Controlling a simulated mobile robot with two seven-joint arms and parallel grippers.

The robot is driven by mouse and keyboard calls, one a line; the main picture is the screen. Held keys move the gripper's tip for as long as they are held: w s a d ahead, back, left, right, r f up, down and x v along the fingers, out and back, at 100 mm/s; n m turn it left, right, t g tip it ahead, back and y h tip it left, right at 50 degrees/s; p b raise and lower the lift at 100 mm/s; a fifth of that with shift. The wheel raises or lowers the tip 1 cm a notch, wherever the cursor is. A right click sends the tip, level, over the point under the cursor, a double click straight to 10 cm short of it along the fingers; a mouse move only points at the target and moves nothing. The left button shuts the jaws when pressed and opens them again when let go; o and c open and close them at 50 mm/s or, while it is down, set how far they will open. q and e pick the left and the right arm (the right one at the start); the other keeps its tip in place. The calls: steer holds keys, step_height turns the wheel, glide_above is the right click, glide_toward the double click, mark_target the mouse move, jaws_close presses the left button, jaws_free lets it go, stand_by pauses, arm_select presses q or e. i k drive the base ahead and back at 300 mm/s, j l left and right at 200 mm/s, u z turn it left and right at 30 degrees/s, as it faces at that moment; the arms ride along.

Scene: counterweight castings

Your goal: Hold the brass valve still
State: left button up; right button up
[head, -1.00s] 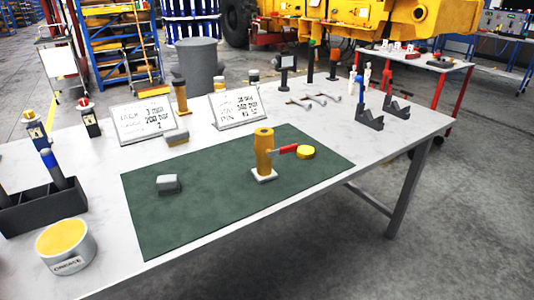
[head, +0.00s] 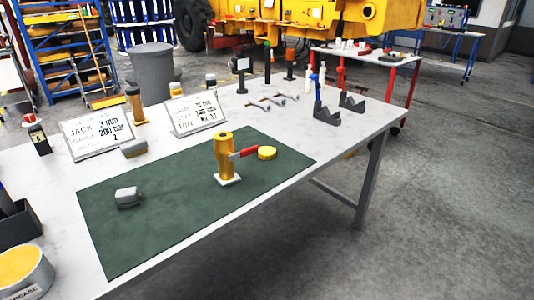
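The brass valve (head: 224,153) stands upright on a small pale square base (head: 227,180) on the green mat (head: 150,237). A red lever handle (head: 244,154) sticks out from its right side. A round yellow piece (head: 267,153) shows just beyond the handle's end; I cannot tell whether it touches the handle. Neither of my grippers is in view, and nothing holds the valve.
A grey block (head: 128,197) lies on the mat's left part. Two sign plates (head: 95,139), wrenches (head: 265,104) and dark V-shaped stands (head: 326,114) are on the white table (head: 290,128). A grease tin (head: 22,272) stands front left. The mat around the valve is mostly clear.

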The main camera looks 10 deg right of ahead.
mark_target(224, 147)
steer(key=u, duration=0.3)
steer(key=l+u, duration=0.6)
steer(key=u, duration=0.2)
steer(key=l+u, duration=0.15)
steer(key=l, duration=0.2)
steer(key=k+l+u, duration=0.15)
steer(key=l, duration=0.25)
steer(key=k+l, duration=0.1)
steer(key=l, duration=0.7)
steer(key=k+l+u, duration=0.1)
steer(key=l, duration=0.25)
steer(key=k, duration=0.05)
